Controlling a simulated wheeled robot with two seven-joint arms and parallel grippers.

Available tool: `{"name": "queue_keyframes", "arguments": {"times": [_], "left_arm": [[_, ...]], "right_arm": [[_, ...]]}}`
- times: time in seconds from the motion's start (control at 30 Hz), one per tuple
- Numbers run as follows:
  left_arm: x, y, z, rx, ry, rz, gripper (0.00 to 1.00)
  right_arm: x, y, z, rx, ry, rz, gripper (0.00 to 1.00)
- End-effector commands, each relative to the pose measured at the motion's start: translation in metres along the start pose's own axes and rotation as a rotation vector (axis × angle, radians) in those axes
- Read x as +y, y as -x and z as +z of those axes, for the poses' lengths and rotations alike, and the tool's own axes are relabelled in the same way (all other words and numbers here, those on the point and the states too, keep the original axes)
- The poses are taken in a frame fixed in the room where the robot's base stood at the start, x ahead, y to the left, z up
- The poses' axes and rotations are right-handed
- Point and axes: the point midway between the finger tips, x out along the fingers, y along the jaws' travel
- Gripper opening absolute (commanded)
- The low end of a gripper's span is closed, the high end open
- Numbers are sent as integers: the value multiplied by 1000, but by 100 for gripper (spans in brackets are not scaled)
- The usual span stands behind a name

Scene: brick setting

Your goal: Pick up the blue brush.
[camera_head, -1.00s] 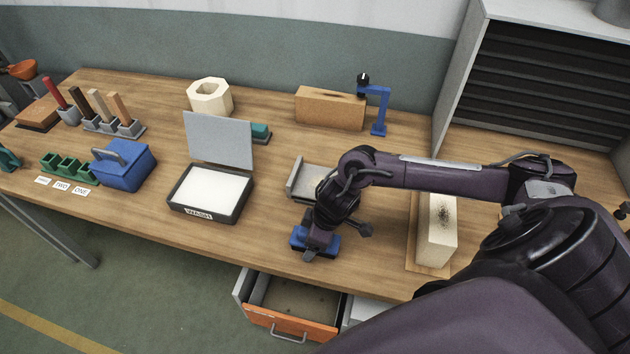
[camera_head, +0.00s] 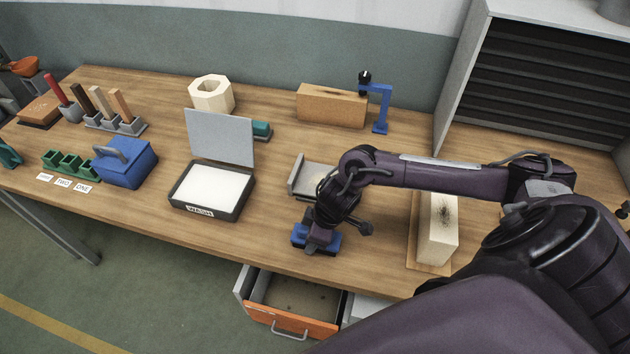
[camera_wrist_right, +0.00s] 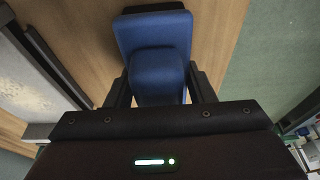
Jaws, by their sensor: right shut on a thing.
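The blue brush (camera_head: 301,238) lies on the bench near its front edge, above the open drawer, in the head view. My right gripper (camera_head: 318,240) points down over it and hides its middle. In the right wrist view the brush (camera_wrist_right: 152,32) shows a wide blue body with a raised blue grip. The fingers of my right gripper (camera_wrist_right: 158,88) are on both sides of that grip, shut on it. The brush appears to rest on the bench still; any gap under it cannot be made out. My left gripper is not in view.
An open orange-fronted drawer (camera_head: 290,322) sticks out below the brush. A grey tray (camera_head: 297,183) lies just behind my right gripper. A brick-like block on a board (camera_head: 437,235) stands right.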

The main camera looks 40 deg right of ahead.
Motion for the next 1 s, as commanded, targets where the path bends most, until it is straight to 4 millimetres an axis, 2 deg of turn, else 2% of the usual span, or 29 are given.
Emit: {"name": "queue_keyframes", "arguments": {"times": [0.17, 0.27, 0.37, 0.67, 0.7, 0.83, 1.0], "left_arm": [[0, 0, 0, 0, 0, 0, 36], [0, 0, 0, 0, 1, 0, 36], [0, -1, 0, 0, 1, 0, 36], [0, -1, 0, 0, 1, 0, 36], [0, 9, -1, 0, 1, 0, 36], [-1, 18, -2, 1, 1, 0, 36], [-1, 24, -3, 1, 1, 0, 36]], "right_arm": [[1, 14, -6, 5, 2, 2, 22], [1, 30, -9, 4, 3, 4, 22], [1, 54, -17, 7, 4, 5, 22], [2, 144, -41, 7, 4, 8, 22], [2, 156, -44, 4, 4, 9, 22], [2, 175, -49, 3, 1, 6, 22], [0, 188, -52, 1, 1, 2, 22]]}}
